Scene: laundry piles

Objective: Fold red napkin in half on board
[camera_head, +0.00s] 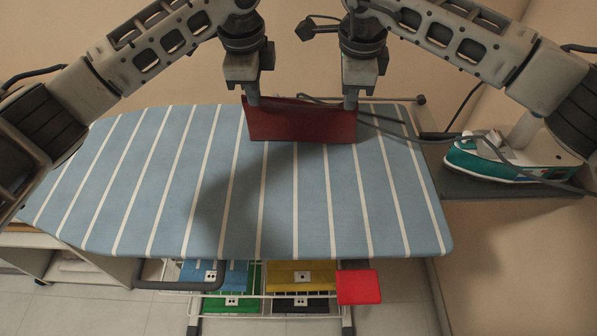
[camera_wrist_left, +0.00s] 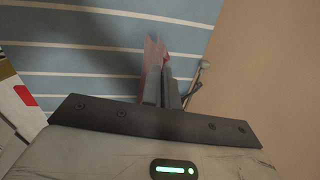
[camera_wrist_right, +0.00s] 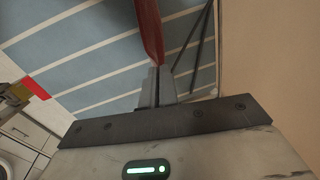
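The dark red napkin (camera_head: 300,120) is stretched between my two grippers near the far edge of the striped blue ironing board (camera_head: 150,210). It hangs as an upright sheet; I cannot tell whether its lower edge touches the board. My left gripper (camera_head: 252,98) is shut on its upper left corner. The napkin (camera_wrist_left: 153,48) also shows at the left fingers (camera_wrist_left: 165,78) in the left wrist view. My right gripper (camera_head: 351,100) is shut on its upper right corner. In the right wrist view the napkin (camera_wrist_right: 149,30) extends from the right fingers (camera_wrist_right: 155,82).
A teal and white iron (camera_head: 510,160) rests on a stand (camera_head: 480,188) to the right of the board. A grey cord lies over the board's far right corner. Below the near edge, a rack holds coloured bins and a bright red square (camera_head: 358,287). The board's middle and left are clear.

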